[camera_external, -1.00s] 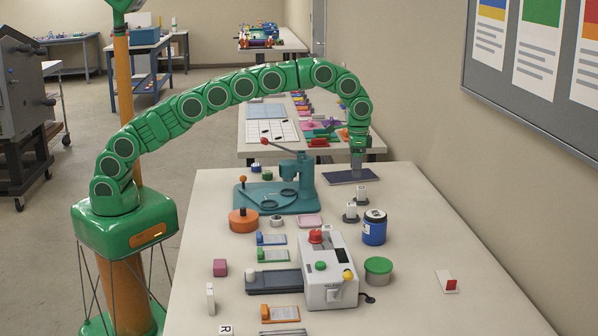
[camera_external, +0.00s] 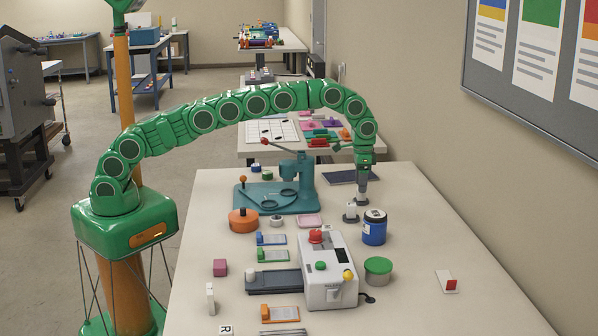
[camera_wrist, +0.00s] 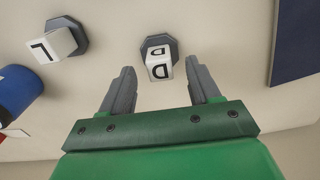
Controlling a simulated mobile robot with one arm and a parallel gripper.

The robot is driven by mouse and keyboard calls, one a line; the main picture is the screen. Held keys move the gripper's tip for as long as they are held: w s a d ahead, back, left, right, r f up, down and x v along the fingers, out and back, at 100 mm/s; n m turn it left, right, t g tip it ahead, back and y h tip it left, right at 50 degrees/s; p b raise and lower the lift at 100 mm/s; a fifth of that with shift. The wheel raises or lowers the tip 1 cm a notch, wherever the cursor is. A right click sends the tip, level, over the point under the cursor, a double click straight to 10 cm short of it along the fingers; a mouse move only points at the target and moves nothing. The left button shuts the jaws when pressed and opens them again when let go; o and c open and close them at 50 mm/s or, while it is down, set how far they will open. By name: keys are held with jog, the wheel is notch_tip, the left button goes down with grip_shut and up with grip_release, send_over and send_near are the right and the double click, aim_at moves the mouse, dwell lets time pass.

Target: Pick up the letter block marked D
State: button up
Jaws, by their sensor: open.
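The white block marked D (camera_wrist: 159,66) stands on a dark eight-sided base in the wrist view, ahead of and between the two fingers. My gripper (camera_wrist: 160,78) is open, with one grey finger on each side of the block's line and a gap to both. In the external view my gripper (camera_external: 363,194) points down over the far right part of the table and largely hides the D block. A second white block marked L (camera_wrist: 54,42) stands on its own dark base to the left in the wrist view; it also shows in the external view (camera_external: 351,210).
A blue jar (camera_external: 374,228) stands close in front of the blocks, and it shows at the left of the wrist view (camera_wrist: 14,92). A dark pad (camera_external: 345,177) lies behind. A teal press (camera_external: 295,192) stands to the left. The table's right side is mostly clear.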

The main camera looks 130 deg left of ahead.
aim_at(361, 195)
notch_tip(361, 195, down, 3)
jog(key=shift+w+a+f, duration=0.1)
jog(key=shift+f, duration=0.1)
grip_shut()
dwell(0.3)
